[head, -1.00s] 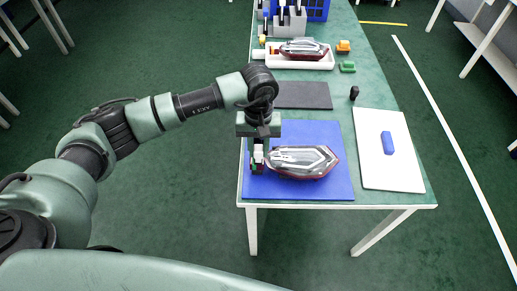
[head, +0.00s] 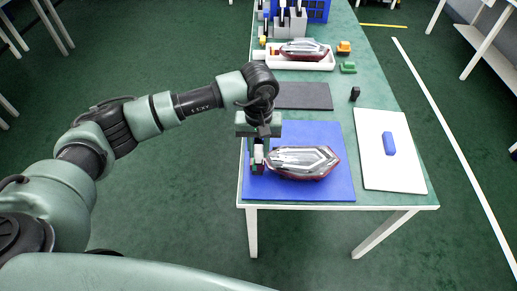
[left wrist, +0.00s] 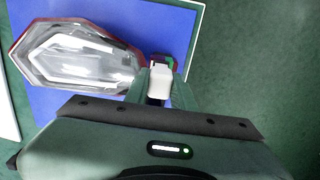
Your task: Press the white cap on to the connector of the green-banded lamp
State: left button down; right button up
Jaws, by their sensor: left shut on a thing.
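The lamp (head: 303,161) with clear lens and dark red body lies on the blue mat (head: 320,191), and it also shows in the left wrist view (left wrist: 75,58). Its connector end (left wrist: 163,60), dark with red and green on it, points towards my left gripper (head: 258,165). That gripper (left wrist: 164,88) is shut on the white cap (left wrist: 160,76), at the connector. In the left wrist view the cap overlaps the near side of the connector; I cannot tell how far it is seated. My right gripper is out of view.
A second lamp (head: 303,49) lies in a white tray (head: 320,65) farther back. A blue block (head: 388,143) rests on a white board (head: 402,176) at right. A dark grey mat (head: 304,96) lies bare behind the blue one. Small orange, green and black pieces stand around.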

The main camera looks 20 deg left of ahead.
pick_arm(q)
jog(key=shift+f, duration=0.15)
jog(key=c, duration=1.1)
grip_release()
notch_tip(320, 180, up, 8)
jog(key=shift+f+b, duration=0.1)
jog(key=shift+b, duration=0.55)
jog(key=shift+d, duration=0.1)
